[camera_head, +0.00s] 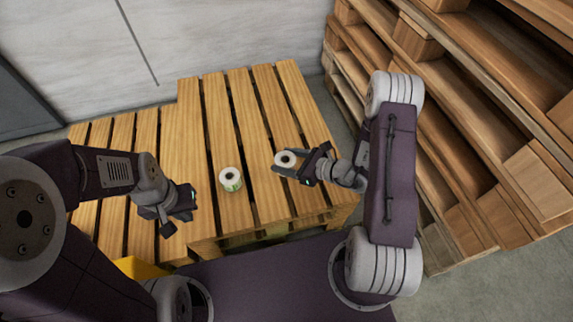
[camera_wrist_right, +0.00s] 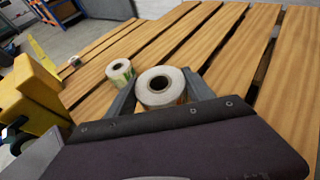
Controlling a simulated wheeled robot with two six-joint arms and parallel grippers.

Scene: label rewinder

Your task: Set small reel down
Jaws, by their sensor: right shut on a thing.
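A small white label reel (camera_head: 286,158) is between the fingers of my right gripper (camera_head: 283,166), over the right part of the slatted wooden pallet. In the right wrist view the same reel (camera_wrist_right: 160,87) stands upright with its dark core facing up, and the fingers close on its sides. I cannot tell whether its underside touches the slats. A second reel (camera_head: 231,179), white with a green printed label, stands on the pallet left of the held one; it also shows in the right wrist view (camera_wrist_right: 120,72). My left gripper (camera_head: 180,209) is over the pallet's left front, its jaws unclear.
The wooden pallet (camera_head: 180,130) has bare slats behind and between the reels. Stacked pallets (camera_head: 470,110) rise close on the right, beside my right arm. A yellow object (camera_head: 138,268) is at the front left. A pale wall (camera_head: 220,40) stands behind.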

